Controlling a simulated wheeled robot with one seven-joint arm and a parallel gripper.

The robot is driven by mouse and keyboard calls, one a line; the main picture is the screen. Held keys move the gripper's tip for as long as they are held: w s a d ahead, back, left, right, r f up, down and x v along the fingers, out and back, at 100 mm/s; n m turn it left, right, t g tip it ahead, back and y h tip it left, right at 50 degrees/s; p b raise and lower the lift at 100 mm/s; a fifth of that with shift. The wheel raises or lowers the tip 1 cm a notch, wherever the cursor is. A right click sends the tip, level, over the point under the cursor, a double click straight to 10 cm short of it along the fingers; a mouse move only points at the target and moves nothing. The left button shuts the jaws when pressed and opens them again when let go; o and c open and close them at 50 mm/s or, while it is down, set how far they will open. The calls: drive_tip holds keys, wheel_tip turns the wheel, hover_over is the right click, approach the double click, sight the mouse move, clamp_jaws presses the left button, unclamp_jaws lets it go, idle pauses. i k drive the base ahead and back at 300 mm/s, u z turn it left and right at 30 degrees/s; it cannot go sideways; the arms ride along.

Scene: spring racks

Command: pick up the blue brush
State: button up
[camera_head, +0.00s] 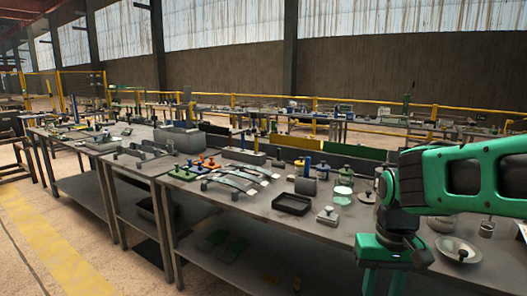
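My gripper (384,284) hangs at the lower right, in front of the table's edge, with its two green fingers apart and pointing down. The fingertips run to the bottom edge of the picture, and nothing shows between them. A small upright blue thing (307,167) stands on the table, up and left of my gripper. It may be the blue brush, but it is too small to tell. My gripper is well apart from it.
The long grey table (263,213) has a lower shelf. A black tray (292,204), a grey block with a knob (327,216), curved metal strips (238,181) and a round dish (458,249) stand on it.

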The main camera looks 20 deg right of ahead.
sight(243, 134)
drive_tip(key=z, duration=0.35)
drive_tip(key=i, duration=1.45)
drive_tip(key=z, duration=0.05)
drive_tip(key=k, duration=0.45)
drive_tip(key=z, duration=1.75)
drive_tip(key=k, duration=0.6)
drive_tip(key=u, duration=0.3)
